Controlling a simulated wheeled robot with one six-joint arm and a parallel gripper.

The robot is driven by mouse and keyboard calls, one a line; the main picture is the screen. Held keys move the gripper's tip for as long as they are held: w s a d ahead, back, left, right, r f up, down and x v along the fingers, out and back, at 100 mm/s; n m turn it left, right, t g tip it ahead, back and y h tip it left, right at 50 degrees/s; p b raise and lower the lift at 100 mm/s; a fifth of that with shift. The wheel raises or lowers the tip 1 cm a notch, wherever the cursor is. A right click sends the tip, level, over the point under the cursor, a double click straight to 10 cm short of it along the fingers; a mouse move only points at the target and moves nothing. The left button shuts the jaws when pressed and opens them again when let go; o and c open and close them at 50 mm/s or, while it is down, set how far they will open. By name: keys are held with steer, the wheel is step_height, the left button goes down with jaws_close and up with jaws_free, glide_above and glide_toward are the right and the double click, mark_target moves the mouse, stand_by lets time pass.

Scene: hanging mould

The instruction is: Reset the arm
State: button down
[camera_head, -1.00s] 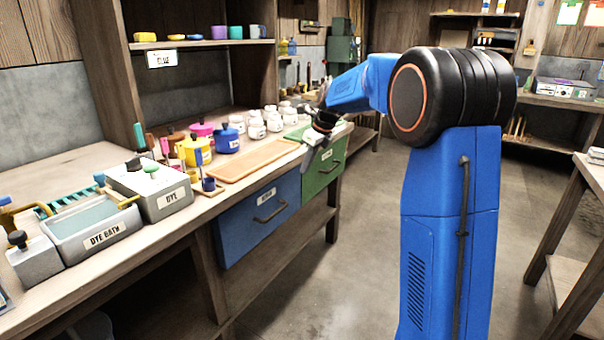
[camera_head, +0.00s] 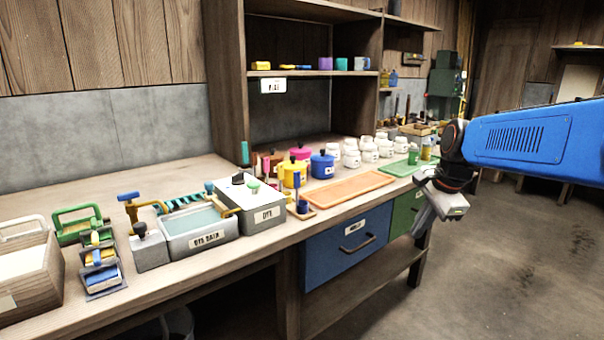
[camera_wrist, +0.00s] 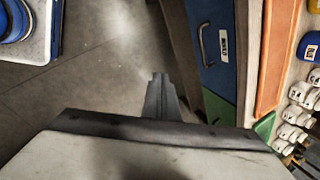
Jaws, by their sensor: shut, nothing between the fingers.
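My gripper (camera_head: 426,216) hangs at the end of my blue arm at the right of the head view, in front of the bench's green drawer (camera_head: 402,212). It points downward and is tilted. In the wrist view my gripper (camera_wrist: 160,78) shows its fingers together, shut and empty, over the grey floor. The blue drawer (camera_wrist: 208,40) with its handle is to the right of the fingers there.
The wooden bench (camera_head: 190,182) runs along the left. It carries a dye bath (camera_head: 203,243), a dye box (camera_head: 262,220), coloured pots, white jars (camera_head: 370,155) and an orange tray (camera_head: 349,188). A shelf (camera_head: 310,73) stands behind. Open floor (camera_head: 520,255) lies at the right.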

steer(key=s+f+n, duration=0.3)
steer(key=s+n, duration=0.2)
steer(key=s, duration=0.3)
steer(key=s+f+n+h, duration=0.1)
steer(key=s+f+n, duration=0.2)
steer(key=s, duration=0.6)
steer(key=s+f+n+t, duration=0.1)
steer(key=s+f+n, duration=0.2)
steer(key=s+n, duration=0.5)
steer(key=shift+s+f, duration=0.4)
steer(key=shift+s, duration=0.35)
steer(key=shift+a, duration=0.2)
